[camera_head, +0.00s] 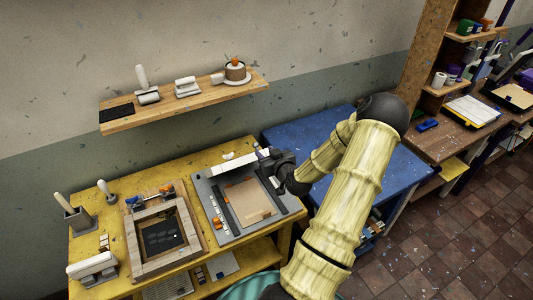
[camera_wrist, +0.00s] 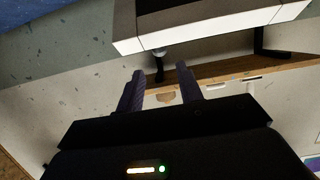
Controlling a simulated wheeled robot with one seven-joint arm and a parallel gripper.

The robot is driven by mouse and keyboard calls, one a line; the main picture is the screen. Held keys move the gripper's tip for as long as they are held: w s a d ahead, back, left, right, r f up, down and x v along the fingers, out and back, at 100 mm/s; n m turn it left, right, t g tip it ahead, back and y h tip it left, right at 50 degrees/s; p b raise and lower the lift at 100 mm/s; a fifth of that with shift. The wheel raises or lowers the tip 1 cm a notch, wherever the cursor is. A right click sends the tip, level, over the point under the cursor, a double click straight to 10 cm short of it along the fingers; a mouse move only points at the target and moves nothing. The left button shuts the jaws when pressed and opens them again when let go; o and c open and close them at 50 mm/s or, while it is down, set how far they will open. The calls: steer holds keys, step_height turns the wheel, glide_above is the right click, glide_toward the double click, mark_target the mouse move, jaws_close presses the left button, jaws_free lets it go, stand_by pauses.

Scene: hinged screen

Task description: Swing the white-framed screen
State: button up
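The white-framed screen shows in the head view as a pale bar (camera_head: 240,164) at the back of a grey printing base (camera_head: 215,215), seemingly raised and nearly edge-on. In the wrist view its white frame (camera_wrist: 215,28) with a dark inside fills the top, just beyond my fingertips. My gripper (camera_wrist: 160,72) has its two dark fingers apart, with wall and shelf visible between them. A small dark stem with a grey knob (camera_wrist: 159,54) shows between the tips, below the frame; whether they touch it I cannot tell. In the head view my gripper (camera_head: 277,160) is at the screen's right end.
A brown sheet (camera_head: 248,199) lies on the grey base. A wooden-framed screen (camera_head: 137,238) sits to its left on the yellow table (camera_head: 90,247). A wall shelf (camera_head: 205,98) with tools hangs behind. A blue table (camera_head: 300,132) stands to the right, under my arm.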

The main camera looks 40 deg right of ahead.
mark_target(257, 145)
steer(key=x, duration=0.8)
steer(key=shift+a+b, duration=0.1)
steer(key=shift+b, duration=0.3)
steer(key=shift+f, duration=0.1)
steer(key=c, duration=0.6)
